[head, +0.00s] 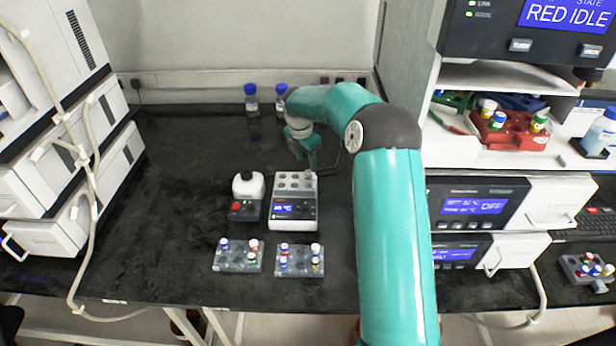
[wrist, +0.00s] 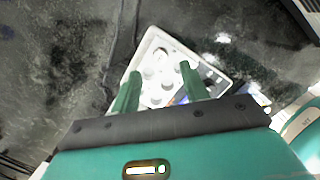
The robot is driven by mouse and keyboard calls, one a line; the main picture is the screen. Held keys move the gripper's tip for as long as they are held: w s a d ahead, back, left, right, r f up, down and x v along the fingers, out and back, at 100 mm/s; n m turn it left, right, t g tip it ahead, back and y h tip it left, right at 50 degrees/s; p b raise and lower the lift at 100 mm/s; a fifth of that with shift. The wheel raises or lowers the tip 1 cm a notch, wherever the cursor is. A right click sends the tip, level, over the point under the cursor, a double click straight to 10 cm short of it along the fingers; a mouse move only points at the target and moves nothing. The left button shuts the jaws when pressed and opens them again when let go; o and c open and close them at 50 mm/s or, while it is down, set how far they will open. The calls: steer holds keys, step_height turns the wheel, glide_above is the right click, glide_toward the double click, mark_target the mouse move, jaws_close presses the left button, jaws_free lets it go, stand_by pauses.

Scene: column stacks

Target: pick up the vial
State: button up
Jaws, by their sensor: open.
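My gripper (head: 305,160) is open above the back of a white heating block (head: 281,222) with a blue display. In the wrist view, my gripper's (wrist: 160,71) two green fingers stand apart over the same block (wrist: 212,72), with nothing visibly held. A round white top, possibly a vial's cap (wrist: 160,54), shows in the block just beyond the fingertips. Several vials with white, blue, red and green caps stand in two clear racks, the left rack (head: 227,266) and the right rack (head: 299,273), in front of the block. Which vial is meant cannot be told.
Two blue-capped bottles (head: 251,104) stand near the back wall. White instruments (head: 60,200) line the left.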

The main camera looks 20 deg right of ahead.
mark_target(309, 171)
steer(key=f, duration=0.5)
steer(key=shift+w+d, duration=0.1)
steer(key=shift+d, duration=0.3)
steer(key=shift+r, duration=0.1)
jaws_close()
steer(key=shift+r, duration=0.5)
step_height(309, 171, up, 2)
steer(key=shift+r, duration=0.15)
steer(key=s+a+r, duration=0.4)
steer(key=s+r, duration=0.5)
steer(key=s, duration=0.4)
steer(key=shift+s+r, duration=0.3)
steer(key=shift+r, duration=0.05)
